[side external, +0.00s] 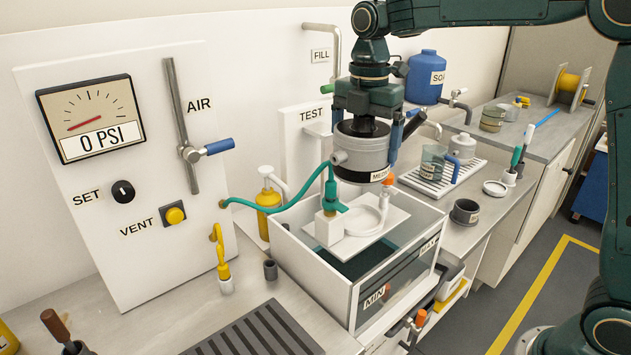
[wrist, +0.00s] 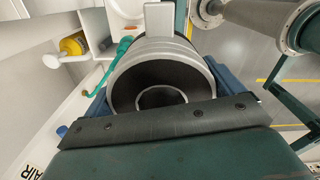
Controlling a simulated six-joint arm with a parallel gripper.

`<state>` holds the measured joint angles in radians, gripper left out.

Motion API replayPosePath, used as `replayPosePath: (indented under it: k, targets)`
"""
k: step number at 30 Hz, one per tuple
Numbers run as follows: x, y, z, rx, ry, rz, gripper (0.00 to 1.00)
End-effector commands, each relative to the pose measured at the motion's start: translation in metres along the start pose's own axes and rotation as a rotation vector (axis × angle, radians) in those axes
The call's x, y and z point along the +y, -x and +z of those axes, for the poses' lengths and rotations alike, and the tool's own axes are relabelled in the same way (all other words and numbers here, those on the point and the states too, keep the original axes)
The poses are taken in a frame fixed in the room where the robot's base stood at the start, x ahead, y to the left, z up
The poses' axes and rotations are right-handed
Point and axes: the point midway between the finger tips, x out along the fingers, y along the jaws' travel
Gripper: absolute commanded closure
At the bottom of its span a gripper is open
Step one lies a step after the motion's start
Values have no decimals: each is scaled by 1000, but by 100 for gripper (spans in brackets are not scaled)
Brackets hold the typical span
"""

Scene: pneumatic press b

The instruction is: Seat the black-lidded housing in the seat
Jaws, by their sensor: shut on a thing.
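My gripper (side external: 368,130) is shut on the grey round housing (side external: 362,153). Its blue fingers press the housing's sides, and they also show in the wrist view (wrist: 160,92). The housing has a dark band with a partly readable label low on its side; in the wrist view the housing (wrist: 150,50) shows a grey rim around a dark round opening. It hangs about upright above a white ring-shaped seat (side external: 366,222) on a white plate over the water tank.
The tank (side external: 310,273) has raised white walls. A green hose (side external: 268,205) runs from the panel to a coupling beside the seat. A gauge (side external: 90,118) reads 0 PSI. A dark cup (side external: 464,212) and a drip tray (side external: 440,180) with a beaker stand to the right.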

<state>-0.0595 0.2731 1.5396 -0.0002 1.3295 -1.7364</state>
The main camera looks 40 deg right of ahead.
Motion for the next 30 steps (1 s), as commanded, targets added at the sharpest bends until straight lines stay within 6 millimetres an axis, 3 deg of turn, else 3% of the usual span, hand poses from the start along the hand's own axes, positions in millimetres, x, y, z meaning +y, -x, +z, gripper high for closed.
replayPosePath:
  k: [6,16,25,30]
  targets:
    - [-32,0,49,-1,-20,4,52]
    - [-69,-3,89,-2,-33,4,52]
    - [-67,-66,86,1,-28,-2,52]
    - [-67,-113,86,2,-29,-4,52]
